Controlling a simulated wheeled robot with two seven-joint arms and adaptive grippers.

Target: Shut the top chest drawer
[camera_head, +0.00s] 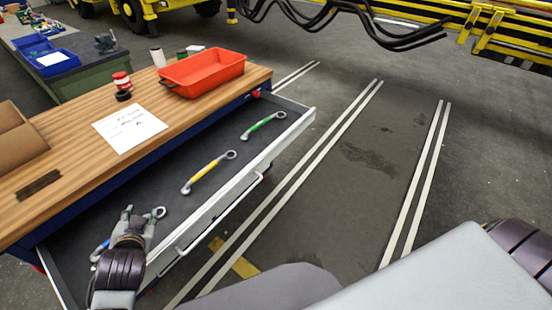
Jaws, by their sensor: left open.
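The top chest drawer (266,156) is pulled out from under the wooden bench top, with its pale front edge and handle facing the aisle. Inside lie a green-handled wrench (263,125) and a yellow-handled wrench (208,172). A blue-handled wrench (159,212) lies at the near left end, partly hidden by my left gripper. My left gripper (129,214) is open over that end of the drawer. I cannot tell whether it touches the blue-handled wrench. My right gripper is not in view.
On the bench top (75,165) are a red tray (203,72), a white paper (129,128), a red-and-white container (122,81) and a cardboard box (18,140). The floor (330,190) beyond the drawer front is clear. Yellow machinery (460,30) stands behind.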

